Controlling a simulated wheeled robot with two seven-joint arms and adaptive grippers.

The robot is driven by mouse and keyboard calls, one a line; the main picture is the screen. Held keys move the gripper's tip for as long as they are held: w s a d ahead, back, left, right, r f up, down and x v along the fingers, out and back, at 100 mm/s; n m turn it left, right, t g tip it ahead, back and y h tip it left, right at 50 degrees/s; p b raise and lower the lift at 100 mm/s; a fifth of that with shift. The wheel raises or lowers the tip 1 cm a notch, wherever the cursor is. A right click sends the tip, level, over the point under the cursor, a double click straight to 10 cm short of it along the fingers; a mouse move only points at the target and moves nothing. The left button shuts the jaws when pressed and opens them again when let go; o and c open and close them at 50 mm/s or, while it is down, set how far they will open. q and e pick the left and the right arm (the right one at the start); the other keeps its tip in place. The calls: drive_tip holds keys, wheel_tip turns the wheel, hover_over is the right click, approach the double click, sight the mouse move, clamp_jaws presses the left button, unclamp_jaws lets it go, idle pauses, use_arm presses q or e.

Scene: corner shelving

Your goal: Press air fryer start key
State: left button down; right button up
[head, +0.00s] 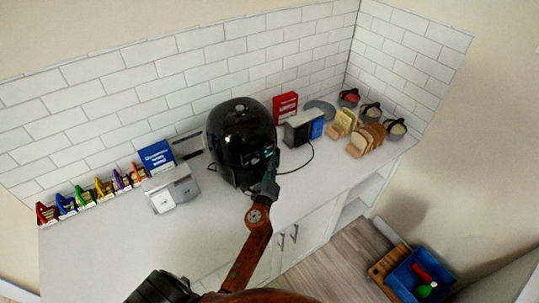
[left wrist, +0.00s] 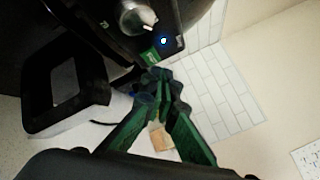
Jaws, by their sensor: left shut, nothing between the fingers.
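The black air fryer (head: 238,135) stands on the white counter against the tiled wall. In the left wrist view its front panel fills the top, with a silver knob (left wrist: 137,18) and a small blue-lit spot (left wrist: 163,41) to the knob's lower right; I cannot read whether this spot is the start key. My left gripper (head: 270,168) is at the front of the air fryer, near its panel. In the wrist view the green-fingered gripper (left wrist: 160,80) is shut and empty, its tips just below the lit spot. I cannot tell whether they touch the panel. My right gripper is out of view.
A silver appliance (head: 174,190) and a blue box (head: 157,156) stand left of the air fryer. A dark cable runs beside the fryer. The counter front at left is clear.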

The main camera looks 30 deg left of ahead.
use_arm(q)
drive_tip(key=shift+w+a, duration=0.15)
drive_tip(key=shift+a, duration=0.2)
drive_tip(key=shift+w+a, duration=0.15)
drive_tip(key=shift+a, duration=0.2)
idle(0.6)
drive_tip(key=shift+d, duration=0.1)
drive_tip(key=shift+s+d, duration=0.35)
drive_tip(key=shift+d, duration=0.3)
drive_tip(key=d, duration=0.1)
drive_tip(key=s+d, duration=0.1)
drive_tip(key=d, duration=0.1)
drive_tip(key=s+d, duration=0.1)
drive_tip(key=shift+d+b, duration=0.3)
drive_tip(key=shift+r, duration=0.1)
idle(0.6)
